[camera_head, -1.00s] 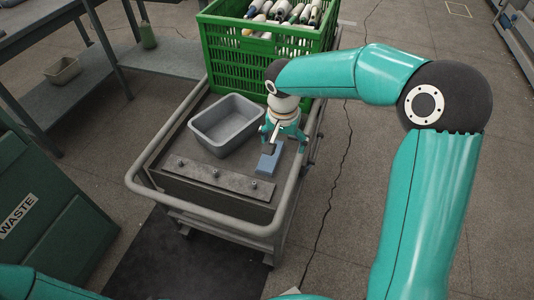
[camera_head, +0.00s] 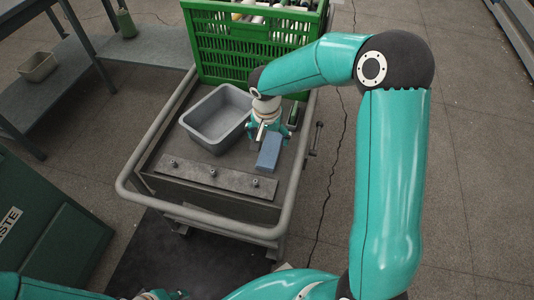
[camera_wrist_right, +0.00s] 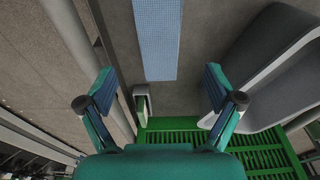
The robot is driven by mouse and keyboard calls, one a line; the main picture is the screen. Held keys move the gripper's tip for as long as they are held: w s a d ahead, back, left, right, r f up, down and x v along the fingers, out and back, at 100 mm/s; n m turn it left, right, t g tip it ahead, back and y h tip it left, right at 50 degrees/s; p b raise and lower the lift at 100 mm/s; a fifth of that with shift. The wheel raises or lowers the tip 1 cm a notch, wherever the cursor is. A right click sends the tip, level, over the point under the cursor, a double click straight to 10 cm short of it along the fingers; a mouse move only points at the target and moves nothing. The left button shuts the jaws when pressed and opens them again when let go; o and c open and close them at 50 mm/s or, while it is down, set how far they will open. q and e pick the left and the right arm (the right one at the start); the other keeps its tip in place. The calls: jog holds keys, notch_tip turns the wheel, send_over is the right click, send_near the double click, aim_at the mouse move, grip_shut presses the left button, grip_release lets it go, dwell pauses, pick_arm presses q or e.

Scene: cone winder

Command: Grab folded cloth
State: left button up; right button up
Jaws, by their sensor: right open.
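The folded cloth (camera_head: 269,152) is a flat blue block lying on the cart's top, right of the grey bin and just in front of my right gripper. In the right wrist view the cloth (camera_wrist_right: 155,40) is a light-blue textured strip running off the top edge. My right gripper (camera_wrist_right: 159,88) is open and empty, its fingers spread wider than the cloth, which lies ahead and between their lines. In the head view the right gripper (camera_head: 265,132) points down behind the cloth, its fingertips partly hidden. My left gripper (camera_head: 160,295) just shows at the bottom edge; its jaws are unclear.
A grey bin (camera_head: 207,136) stands left of the cloth. A green crate (camera_head: 225,66) with cones stands behind. A metal strip with knobs (camera_head: 195,172) lies in front. The cart's rail (camera_head: 205,226) surrounds the top. A small green object (camera_head: 293,116) lies right of my right gripper.

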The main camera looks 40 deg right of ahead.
aim_at(270, 149)
jog(key=f, duration=0.5)
jog(key=w+d+f, duration=0.1)
jog(key=f, duration=0.2)
jog(key=shift+d+b, duration=0.1)
jog(key=shift+b, duration=0.25)
jog(key=shift+c, duration=0.4)
jog(key=shift+r, duration=0.1)
jog(key=c, duration=1.2)
jog(key=shift+o, duration=0.2)
